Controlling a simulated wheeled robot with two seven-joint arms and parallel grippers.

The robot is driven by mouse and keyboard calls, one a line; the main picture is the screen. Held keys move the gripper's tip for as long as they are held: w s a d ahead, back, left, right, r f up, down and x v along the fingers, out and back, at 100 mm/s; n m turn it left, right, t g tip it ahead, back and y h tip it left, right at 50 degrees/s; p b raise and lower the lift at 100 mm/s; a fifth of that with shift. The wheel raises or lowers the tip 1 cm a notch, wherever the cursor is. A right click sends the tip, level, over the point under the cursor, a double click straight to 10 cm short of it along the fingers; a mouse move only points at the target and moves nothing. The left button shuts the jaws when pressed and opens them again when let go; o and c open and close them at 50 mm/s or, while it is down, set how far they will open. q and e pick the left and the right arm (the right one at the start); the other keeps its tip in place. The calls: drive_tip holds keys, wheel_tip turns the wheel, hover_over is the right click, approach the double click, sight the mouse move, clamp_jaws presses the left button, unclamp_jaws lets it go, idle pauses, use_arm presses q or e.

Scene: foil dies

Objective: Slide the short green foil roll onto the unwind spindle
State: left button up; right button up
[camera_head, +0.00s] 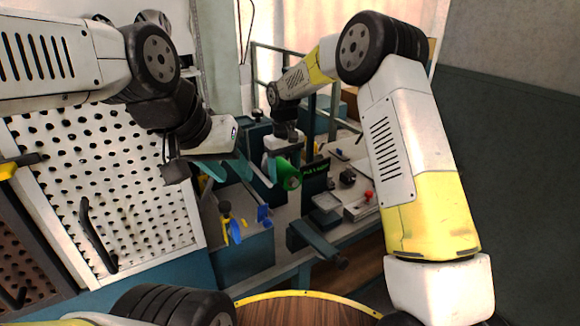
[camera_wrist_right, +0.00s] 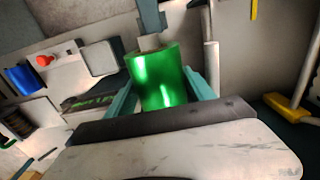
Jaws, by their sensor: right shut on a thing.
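The short green foil roll (camera_head: 288,174) is at my right gripper (camera_head: 284,172), over the workbench. In the right wrist view, the roll (camera_wrist_right: 158,80) sits between the two teal fingers of that gripper (camera_wrist_right: 162,95), which is shut on it. A pale core or stub (camera_wrist_right: 149,42) shows at the roll's far end, in line with a teal upright part (camera_wrist_right: 151,15). I cannot tell whether this is the spindle or whether the roll touches it. My left gripper (camera_head: 226,172) is open and looks empty, left of the roll. The roll's gripped sides are partly hidden.
A teal bin (camera_head: 243,262) with yellow and blue tools (camera_head: 230,220) stands below my left gripper. A machine with a red knob (camera_head: 368,196) is right of the roll. A white perforated panel (camera_head: 110,180) fills the left. A round wooden top (camera_head: 300,312) is nearest.

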sight(283, 163)
drive_tip(key=shift+w+a, duration=0.25)
drive_tip(key=shift+w, duration=0.1)
drive_tip(key=o, duration=1.8)
drive_tip(key=shift+o, duration=0.2)
wheel_tip(283, 163, up, 8)
drive_tip(key=shift+f, duration=0.15)
